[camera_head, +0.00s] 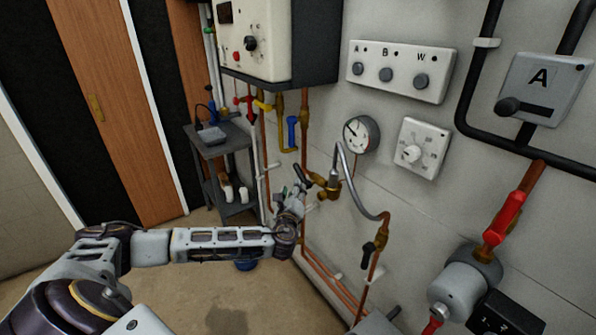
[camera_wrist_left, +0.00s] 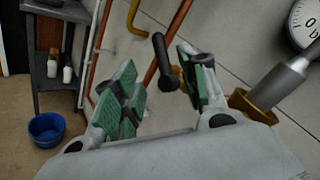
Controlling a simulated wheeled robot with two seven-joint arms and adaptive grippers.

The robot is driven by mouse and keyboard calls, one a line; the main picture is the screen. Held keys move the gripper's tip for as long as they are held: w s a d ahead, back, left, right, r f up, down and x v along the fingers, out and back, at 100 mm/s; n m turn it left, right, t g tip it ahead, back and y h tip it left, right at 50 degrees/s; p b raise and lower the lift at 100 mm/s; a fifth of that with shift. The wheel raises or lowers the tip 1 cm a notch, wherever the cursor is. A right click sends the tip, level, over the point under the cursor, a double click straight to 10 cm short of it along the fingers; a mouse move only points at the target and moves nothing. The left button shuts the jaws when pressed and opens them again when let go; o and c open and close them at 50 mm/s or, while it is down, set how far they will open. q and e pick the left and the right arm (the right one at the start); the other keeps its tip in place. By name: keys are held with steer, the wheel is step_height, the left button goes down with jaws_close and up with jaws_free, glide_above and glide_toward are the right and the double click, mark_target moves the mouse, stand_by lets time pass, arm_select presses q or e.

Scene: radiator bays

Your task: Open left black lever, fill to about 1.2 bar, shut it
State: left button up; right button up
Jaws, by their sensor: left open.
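The left black lever (camera_head: 301,175) sits on the brass valve (camera_head: 327,184) at the left end of the braided hose (camera_head: 344,165). My left gripper (camera_head: 296,192) is open right at this lever. In the left wrist view the black lever (camera_wrist_left: 164,62) stands between the green-padded fingers, nearer the right one; contact cannot be told. The second black lever (camera_head: 368,254) hangs at the hose's right end. The round pressure gauge (camera_head: 361,134) is above right of the hose; its needle points to the upper left, its numbers too small to read. My right gripper is out of view.
A white boiler (camera_head: 262,40) hangs above copper pipes. A grey trolley (camera_head: 222,140) stands at the left, with a blue bowl (camera_wrist_left: 47,129) on the floor. A white dial plate (camera_head: 423,147), a button panel (camera_head: 400,70) and a red lever valve (camera_head: 504,218) are on the right.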

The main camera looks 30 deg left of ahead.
mark_target(297, 172)
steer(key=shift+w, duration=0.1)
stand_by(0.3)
arm_select(q)
steer(key=shift+w, duration=0.1)
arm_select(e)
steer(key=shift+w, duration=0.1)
arm_select(q)
steer(key=shift+p+x, duration=0.35)
steer(key=shift+x, duration=6.4)
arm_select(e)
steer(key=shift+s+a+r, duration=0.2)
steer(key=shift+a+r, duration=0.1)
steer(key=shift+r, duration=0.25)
arm_select(q)
steer(key=shift+a, duration=0.1)
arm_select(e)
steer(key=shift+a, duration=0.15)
